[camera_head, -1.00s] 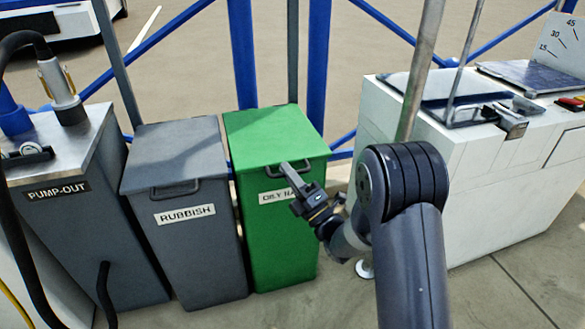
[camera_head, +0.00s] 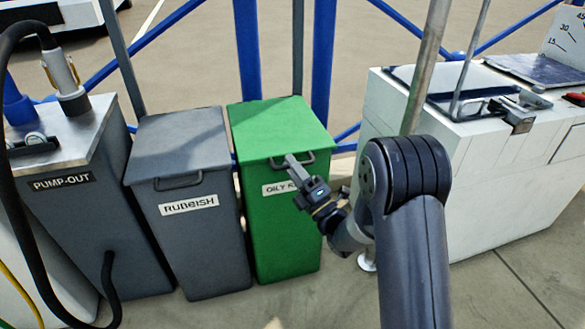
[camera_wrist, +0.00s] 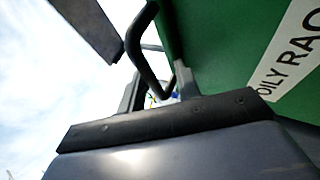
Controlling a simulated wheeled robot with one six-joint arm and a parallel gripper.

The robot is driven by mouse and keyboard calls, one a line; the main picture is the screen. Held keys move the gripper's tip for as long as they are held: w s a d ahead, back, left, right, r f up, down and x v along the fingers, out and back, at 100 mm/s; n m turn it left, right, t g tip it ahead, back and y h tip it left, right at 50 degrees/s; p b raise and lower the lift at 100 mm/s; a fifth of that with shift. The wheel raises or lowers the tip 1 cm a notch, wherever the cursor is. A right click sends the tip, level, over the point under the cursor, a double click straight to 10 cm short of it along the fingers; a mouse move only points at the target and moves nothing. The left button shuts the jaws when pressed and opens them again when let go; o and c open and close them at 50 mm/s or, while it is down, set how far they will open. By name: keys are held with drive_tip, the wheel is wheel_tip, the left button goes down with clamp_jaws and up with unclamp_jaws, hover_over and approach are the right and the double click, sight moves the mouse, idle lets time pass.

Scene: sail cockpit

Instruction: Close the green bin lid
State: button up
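The green bin (camera_head: 283,230) stands upright, with an "OILY RAG…" label partly hidden by my gripper. Its green lid (camera_head: 277,128) lies flat over the top, with no gap visible. A dark handle (camera_head: 309,157) is on its front edge. My gripper (camera_head: 291,160) is at the left part of this handle, in front of the bin. In the wrist view, the handle (camera_wrist: 147,58) passes close to my fingertips (camera_wrist: 158,85), with a narrow gap between the fingers. I cannot tell whether they touch the handle. The green bin front (camera_wrist: 225,45) fills the upper right there.
The grey rubbish bin (camera_head: 205,250) stands close on the left, with the pump-out unit (camera_head: 85,225) and its hose beyond. A white cabinet (camera_head: 490,170) stands to the right. Blue posts (camera_head: 321,50) rise behind the bins. The floor in front is clear.

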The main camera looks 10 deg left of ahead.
drive_tip(key=p+v, duration=0.1)
drive_tip(key=v, duration=0.9)
drive_tip(key=shift+s+d+f, duration=0.15)
drive_tip(key=shift+s+d, duration=0.1)
drive_tip(key=b+x, duration=0.1)
drive_tip(key=x, duration=0.9)
drive_tip(key=shift+w+a+r, duration=0.2)
drive_tip(key=shift+a, duration=0.05)
drive_tip(key=shift+w+r, duration=0.1)
drive_tip(key=shift+r, duration=0.35)
